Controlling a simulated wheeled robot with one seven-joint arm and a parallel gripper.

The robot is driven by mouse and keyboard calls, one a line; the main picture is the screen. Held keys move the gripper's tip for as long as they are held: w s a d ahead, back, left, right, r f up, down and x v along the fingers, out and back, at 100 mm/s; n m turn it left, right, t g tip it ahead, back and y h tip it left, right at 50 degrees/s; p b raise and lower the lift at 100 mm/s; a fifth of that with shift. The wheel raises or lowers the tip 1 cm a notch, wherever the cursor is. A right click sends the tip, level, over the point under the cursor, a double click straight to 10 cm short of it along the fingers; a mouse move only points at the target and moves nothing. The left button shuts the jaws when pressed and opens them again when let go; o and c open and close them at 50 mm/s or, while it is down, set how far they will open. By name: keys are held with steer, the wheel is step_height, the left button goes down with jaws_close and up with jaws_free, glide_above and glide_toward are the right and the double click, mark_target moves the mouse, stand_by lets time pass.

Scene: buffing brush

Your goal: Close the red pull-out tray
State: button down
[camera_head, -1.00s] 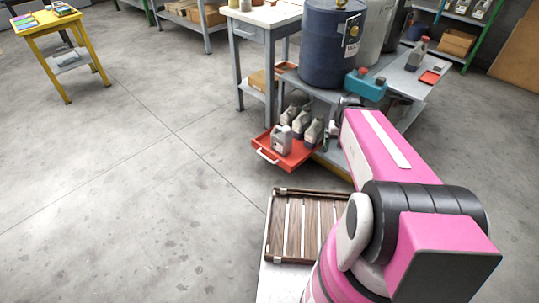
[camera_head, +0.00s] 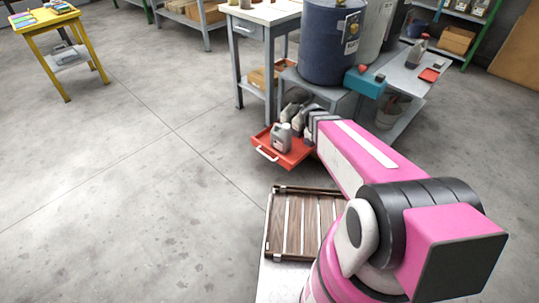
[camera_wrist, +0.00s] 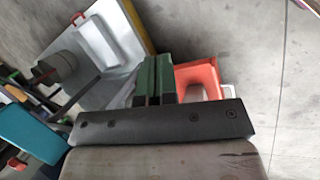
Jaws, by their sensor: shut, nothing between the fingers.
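The red pull-out tray (camera_head: 293,160) sticks out from under the grey workbench in the head view, with a white handle (camera_head: 267,154) on its front edge. A grey jug (camera_head: 281,137) stands on it, with more bottles behind, partly hidden by my arm. In the wrist view the red tray (camera_wrist: 205,76) is right of my gripper (camera_wrist: 156,60), with the pale handle (camera_wrist: 227,75) at its far right. My gripper's green fingers are shut and empty, and a gap to the tray's handle shows.
The blue drum (camera_head: 331,45) and a teal box (camera_head: 366,82) stand on the bench above the tray. The concrete floor left of the tray is clear.

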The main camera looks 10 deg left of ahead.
steer(key=w+a+f+n+t+h, duration=0.2)
steer(key=w+a+f+n, duration=0.25)
steer(key=a+f, duration=0.2)
steer(key=w+a+f+n+t+h, duration=0.2)
steer(key=w+a+f+n+h, duration=0.1)
steer(key=a+f+n, duration=0.35)
steer(key=n+t, duration=0.7)
steer(key=n, duration=0.4)
glide_toward(273, 152)
steer(key=x, duration=0.7)
steer(key=shift+d, duration=0.1)
steer(key=w+d, duration=0.6)
steer(key=w, duration=0.2)
steer(key=w+d, duration=0.6)
steer(key=w, duration=0.2)
steer(key=w+d, duration=0.6)
steer(key=w, duration=0.1)
steer(key=shift+w+d, duration=0.3)
steer(key=shift+w, duration=0.1)
